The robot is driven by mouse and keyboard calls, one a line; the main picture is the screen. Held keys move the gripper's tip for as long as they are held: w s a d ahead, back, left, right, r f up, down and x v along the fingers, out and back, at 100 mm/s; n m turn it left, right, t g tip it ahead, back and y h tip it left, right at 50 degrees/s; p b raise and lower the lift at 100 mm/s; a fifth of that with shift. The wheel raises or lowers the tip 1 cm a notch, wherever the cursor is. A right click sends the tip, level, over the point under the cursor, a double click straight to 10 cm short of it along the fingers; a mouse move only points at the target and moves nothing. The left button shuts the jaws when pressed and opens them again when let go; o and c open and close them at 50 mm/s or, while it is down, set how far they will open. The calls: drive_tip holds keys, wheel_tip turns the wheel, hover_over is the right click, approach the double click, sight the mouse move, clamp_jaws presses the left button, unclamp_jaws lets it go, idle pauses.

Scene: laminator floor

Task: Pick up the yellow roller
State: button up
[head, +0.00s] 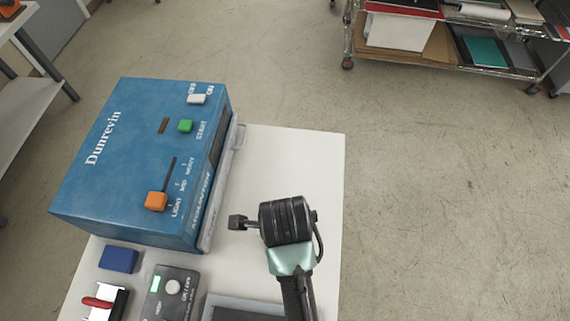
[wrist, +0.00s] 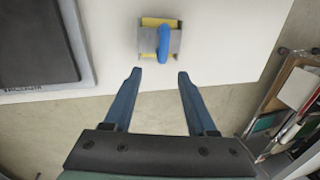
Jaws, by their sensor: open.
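In the wrist view, the yellow roller (wrist: 148,21) sits on the white table at the top middle. It shows a yellow part, a grey metal bracket and a blue handle arching over it. My gripper (wrist: 160,74) is open and empty, with its two blue fingers spread. In that picture the fingertips lie just below the roller, with no contact visible. The height of the fingers over the table is hard to tell. In the head view the roller does not show, and my own arm covers part of the table, with the fingers not clearly visible.
A blue laminator (head: 130,165) stands on the white table (head: 310,160). In front of it are a blue block (head: 118,259), a dark control box (head: 172,292), a red-handled tool (head: 98,303) and a grey tray (head: 240,309). A wire shelf (head: 440,55) stands at the back right.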

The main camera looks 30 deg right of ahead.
drive_tip(key=f, duration=0.3)
drive_tip(key=w+f, duration=0.1)
drive_tip(key=f, duration=0.1)
drive_tip(key=shift+w+d+f, duration=0.1)
drive_tip(key=shift+d+f, duration=0.1)
drive_tip(key=shift+d, duration=0.1)
drive_tip(key=f, duration=0.1)
drive_tip(key=w+f+p, duration=0.1)
drive_tip(key=f, duration=0.1)
drive_tip(key=shift+w+f+p, duration=0.25)
drive_tip(key=shift+f+p, duration=0.1)
drive_tip(key=shift+f, duration=0.7)
clamp_jaws()
idle(0.4)
